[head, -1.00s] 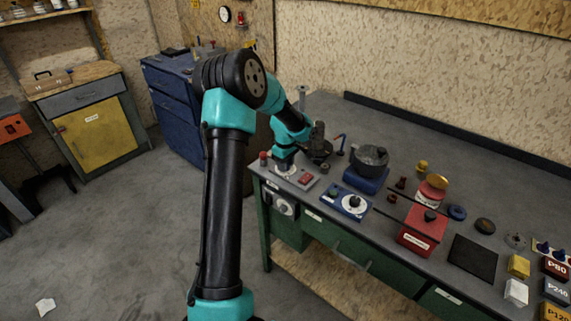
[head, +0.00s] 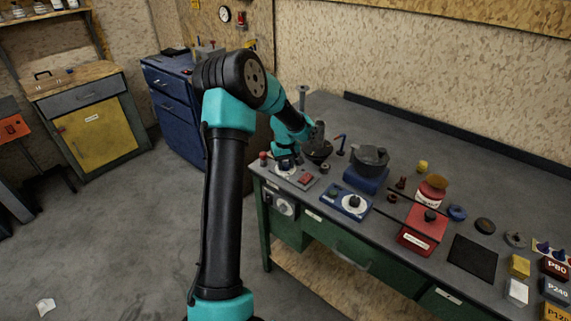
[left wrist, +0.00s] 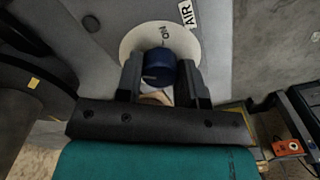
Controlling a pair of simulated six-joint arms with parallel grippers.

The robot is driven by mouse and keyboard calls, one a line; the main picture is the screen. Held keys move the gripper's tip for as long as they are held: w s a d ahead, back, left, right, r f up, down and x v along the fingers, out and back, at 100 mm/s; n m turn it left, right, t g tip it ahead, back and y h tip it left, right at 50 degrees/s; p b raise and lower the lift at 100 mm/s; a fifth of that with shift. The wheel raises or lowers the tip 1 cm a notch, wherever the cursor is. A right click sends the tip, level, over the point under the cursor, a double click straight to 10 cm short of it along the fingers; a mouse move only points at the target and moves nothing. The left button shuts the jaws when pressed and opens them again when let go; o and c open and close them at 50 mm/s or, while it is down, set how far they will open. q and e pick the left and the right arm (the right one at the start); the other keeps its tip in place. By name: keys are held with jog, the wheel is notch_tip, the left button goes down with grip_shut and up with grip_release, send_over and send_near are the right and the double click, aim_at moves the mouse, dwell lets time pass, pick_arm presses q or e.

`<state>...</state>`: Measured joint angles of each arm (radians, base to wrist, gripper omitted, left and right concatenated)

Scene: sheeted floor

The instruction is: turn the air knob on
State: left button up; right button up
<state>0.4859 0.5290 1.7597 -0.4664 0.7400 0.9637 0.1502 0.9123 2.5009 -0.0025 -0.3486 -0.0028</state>
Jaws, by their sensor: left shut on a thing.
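In the left wrist view the air knob (left wrist: 157,66) is dark blue and round-topped, on a white dial (left wrist: 133,42) with an "ON" mark just above the knob. An "AIR" label (left wrist: 188,14) lies beyond the dial. My left gripper (left wrist: 158,76) has one finger on each side of the knob and is shut on it. In the head view my left gripper (head: 285,160) points down over the white dial at the bench's near left corner; the knob is mostly hidden there. The knob's pointer cannot be made out. My right gripper is not in view.
A red switch (head: 305,178) sits right of the dial, and a red button (head: 263,156) left of it. A blue box with another dial (head: 353,203), a dark pot (head: 370,158) and a red stand (head: 420,238) are further right. The back of the bench is clear.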

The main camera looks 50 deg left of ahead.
aim_at(286, 164)
pick_arm(q)
jog(key=m, duration=0.4)
jog(key=shift+m, duration=0.3)
jog(key=m, duration=0.4)
jog(key=shift+m, duration=0.3)
jog(key=m, duration=0.4)
jog(key=shift+m, duration=2)
jog(key=o, duration=0.9)
jog(key=shift+r, duration=0.1)
notch_tip(286, 164, up, 17)
jog(key=shift+r, duration=0.15)
